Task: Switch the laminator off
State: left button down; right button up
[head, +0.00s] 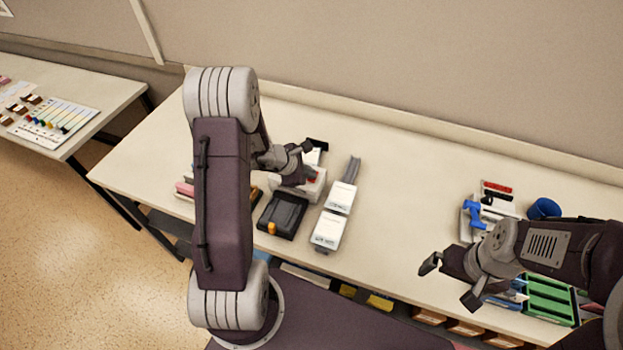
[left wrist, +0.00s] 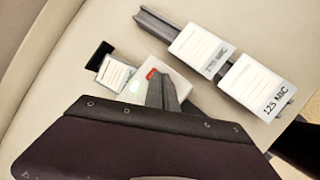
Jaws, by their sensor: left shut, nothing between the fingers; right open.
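A white box-shaped device with a red switch, which looks like the laminator (head: 301,190), stands on the long table left of centre. It also shows in the left wrist view (left wrist: 137,88), with the red switch (left wrist: 151,73) on its top. My left gripper (head: 312,174) is shut and empty, its fingertips right at the red switch. In the left wrist view the closed fingers (left wrist: 158,78) lie just beside the switch; I cannot tell whether they touch it. They hide part of the device. My right gripper (head: 449,284) is open and empty above the table's front right.
A black device (head: 283,215) with an orange part stands in front of the laminator. Two white labelled blocks (head: 328,230) and a grey rail (head: 352,168) are to its right. Blue items and a green tray (head: 549,298) are at the right. The table's middle is clear.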

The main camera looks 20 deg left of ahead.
dwell(0.4)
pick_arm(q)
jog(key=shift+w+r+p, duration=0.1)
jog(key=shift+r+p, duration=0.45)
jog(key=shift+r, duration=0.15)
jog(key=shift+r, duration=0.15)
jog(key=r+p, duration=0.2)
jog(key=w+r+p, duration=0.1)
jog(key=r+p, duration=0.1)
jog(key=shift+r, duration=0.4)
jog(key=shift+f, duration=0.1)
